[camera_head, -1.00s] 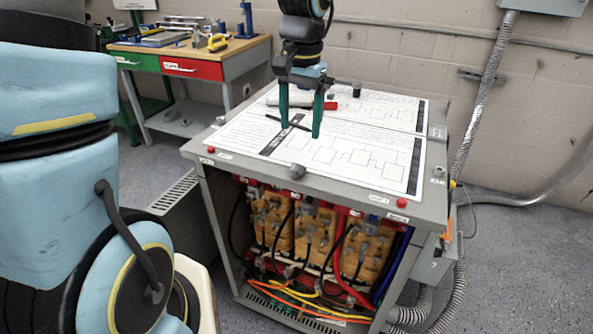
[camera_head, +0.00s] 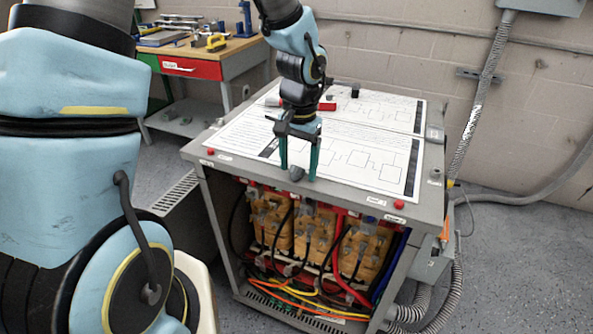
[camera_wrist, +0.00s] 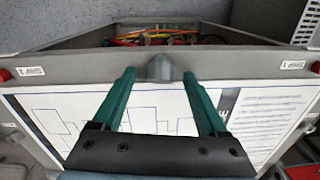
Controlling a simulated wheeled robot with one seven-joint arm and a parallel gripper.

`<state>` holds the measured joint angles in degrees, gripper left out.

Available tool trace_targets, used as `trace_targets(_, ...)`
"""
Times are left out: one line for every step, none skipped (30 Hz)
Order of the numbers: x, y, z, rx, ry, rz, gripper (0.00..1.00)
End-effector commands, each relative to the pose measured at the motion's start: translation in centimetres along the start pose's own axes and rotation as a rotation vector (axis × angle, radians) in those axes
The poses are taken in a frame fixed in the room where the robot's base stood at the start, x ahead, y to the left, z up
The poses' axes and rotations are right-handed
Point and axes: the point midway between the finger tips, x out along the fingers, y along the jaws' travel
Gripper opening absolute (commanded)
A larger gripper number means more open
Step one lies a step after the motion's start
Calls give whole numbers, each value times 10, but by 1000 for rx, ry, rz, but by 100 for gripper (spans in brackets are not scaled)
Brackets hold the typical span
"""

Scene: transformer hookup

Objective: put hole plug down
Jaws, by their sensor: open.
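A grey faceted plug (camera_head: 296,172) sits on the top of the grey transformer cabinet (camera_head: 240,170), at its front edge. It also shows in the wrist view (camera_wrist: 160,68), between my fingertips. My gripper (camera_head: 299,172) is open and points down, with one green finger on each side of the plug. In the wrist view my gripper (camera_wrist: 159,73) shows a gap between each finger and the plug. Whether the fingertips touch the cabinet top I cannot tell.
White diagram sheets (camera_head: 385,160) cover most of the cabinet top. A red marker (camera_head: 327,106) and a small black cylinder (camera_head: 355,90) lie farther back. Red knobs (camera_head: 398,204) stand at the front corners. A workbench (camera_head: 205,65) with tools stands behind.

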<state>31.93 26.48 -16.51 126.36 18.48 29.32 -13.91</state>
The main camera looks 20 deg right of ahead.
Motion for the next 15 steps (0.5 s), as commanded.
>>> trace_targets(0,0,0,0,0,0,76)
trace_targets(0,0,0,0,0,0,74)
trace_targets(0,0,0,0,0,0,69)
trace_targets(0,0,0,0,0,0,66)
trace_targets(0,0,0,0,0,0,62)
trace_targets(0,0,0,0,0,0,58)
trace_targets(0,0,0,0,0,0,55)
trace_targets(0,0,0,0,0,0,51)
trace_targets(0,0,0,0,0,0,47)
trace_targets(0,0,0,0,0,0,43)
trace_targets(0,0,0,0,0,0,40)
trace_targets(0,0,0,0,0,0,36)
trace_targets(0,0,0,0,0,0,32)
trace_targets(0,0,0,0,0,0,29)
trace_targets(0,0,0,0,0,0,24)
